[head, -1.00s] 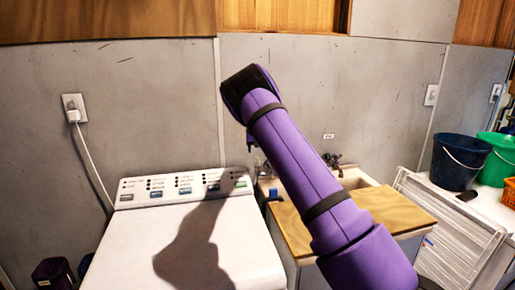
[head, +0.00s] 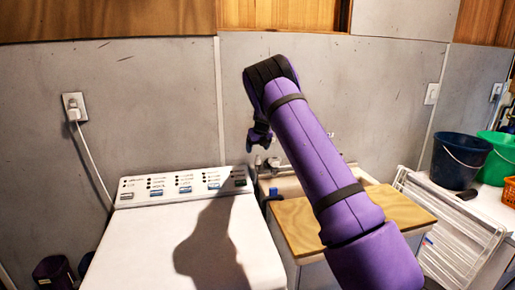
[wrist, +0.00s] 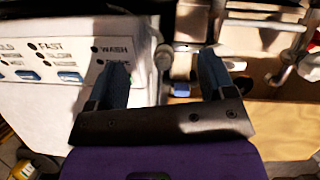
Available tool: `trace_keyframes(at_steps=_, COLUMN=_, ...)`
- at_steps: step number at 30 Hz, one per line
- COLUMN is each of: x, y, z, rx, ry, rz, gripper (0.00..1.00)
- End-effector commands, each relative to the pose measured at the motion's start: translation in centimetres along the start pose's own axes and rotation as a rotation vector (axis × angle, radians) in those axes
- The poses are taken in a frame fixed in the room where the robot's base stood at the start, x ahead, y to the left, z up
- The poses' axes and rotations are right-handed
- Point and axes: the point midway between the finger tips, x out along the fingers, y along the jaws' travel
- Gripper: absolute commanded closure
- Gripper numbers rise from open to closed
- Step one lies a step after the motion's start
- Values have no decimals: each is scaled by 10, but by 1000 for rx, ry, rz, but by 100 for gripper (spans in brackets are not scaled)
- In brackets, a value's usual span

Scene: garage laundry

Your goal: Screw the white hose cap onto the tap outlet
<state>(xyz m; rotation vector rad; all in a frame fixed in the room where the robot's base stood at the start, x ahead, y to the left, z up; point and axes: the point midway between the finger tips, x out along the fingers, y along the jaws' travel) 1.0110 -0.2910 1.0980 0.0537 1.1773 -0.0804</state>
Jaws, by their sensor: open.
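My gripper (head: 259,138) hangs from the end of my arm above the sink's left end, near the washer's back right corner. In the wrist view my gripper (wrist: 164,62) is open, its two blue-grey fingers apart. A small pale round piece (wrist: 163,57) shows between the fingertips, at the washer's edge; I cannot tell whether it is the white hose cap or how far below the fingers it lies. Metal tap fittings (head: 274,163) show below my gripper in the head view, and metal pipework (wrist: 287,62) shows right of the fingers. The tap outlet cannot be made out clearly.
The white washer (head: 135,245) stands at left, beside the sink unit with its wooden board (head: 305,232). A small blue object (head: 273,195) sits at the board's back left. A white rack (head: 455,235) and blue bucket (head: 457,160) stand at right. The wall is close behind.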

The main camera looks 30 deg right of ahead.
Motion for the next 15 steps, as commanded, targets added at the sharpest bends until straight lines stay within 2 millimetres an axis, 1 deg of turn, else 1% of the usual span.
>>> trace_keyframes(at_steps=5, x=0, y=-1, z=0, rx=-71, ry=0, rz=32, gripper=24)
trace_keyframes(at_steps=12, x=0, y=-1, z=0, rx=-306, ry=-2, rz=129, gripper=24)
trace_keyframes(at_steps=15, x=0, y=0, z=0, rx=-363, ry=-1, rz=152, gripper=24)
